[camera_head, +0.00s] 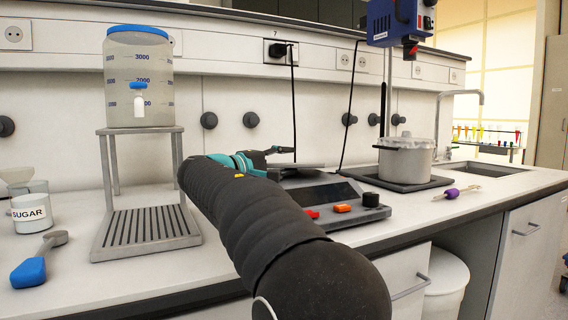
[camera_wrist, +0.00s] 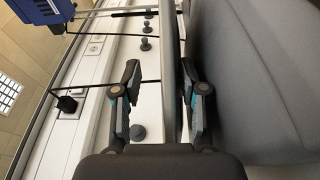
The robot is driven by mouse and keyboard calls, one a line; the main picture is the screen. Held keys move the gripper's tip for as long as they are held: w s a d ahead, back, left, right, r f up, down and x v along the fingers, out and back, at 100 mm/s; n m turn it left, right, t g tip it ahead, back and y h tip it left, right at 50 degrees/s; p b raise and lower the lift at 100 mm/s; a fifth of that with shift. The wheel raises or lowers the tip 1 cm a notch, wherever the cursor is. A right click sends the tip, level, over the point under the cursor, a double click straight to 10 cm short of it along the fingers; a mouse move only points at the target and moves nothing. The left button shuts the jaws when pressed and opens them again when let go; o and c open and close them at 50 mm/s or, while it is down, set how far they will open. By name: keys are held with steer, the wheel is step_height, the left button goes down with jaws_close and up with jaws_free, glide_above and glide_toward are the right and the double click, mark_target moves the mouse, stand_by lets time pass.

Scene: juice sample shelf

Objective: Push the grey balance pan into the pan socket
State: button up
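The grey balance pan (camera_head: 308,166) shows as a thin, nearly level plate just above the balance (camera_head: 335,192) in the head view. In the wrist view the pan (camera_wrist: 171,45) appears edge-on as a narrow grey strip between my fingers. My gripper (camera_wrist: 160,98) is open, with one finger on each side of the strip. A clear gap shows at the left finger; the right finger is close to the strip, and I cannot tell whether it touches. The pan socket is hidden. My arm covers part of the balance in the head view.
A steel pot (camera_head: 405,161) stands right of the balance beneath a blue stirrer (camera_head: 392,22). A tank on a rack (camera_head: 146,230) stands left. A sugar jar (camera_head: 31,210) and blue-handled scoop (camera_head: 30,271) are far left. A purple-handled tool (camera_head: 452,193) lies right. Thin black cables hang behind.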

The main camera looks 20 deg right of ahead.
steer(key=shift+a, duration=0.1)
steer(key=v, duration=1.2)
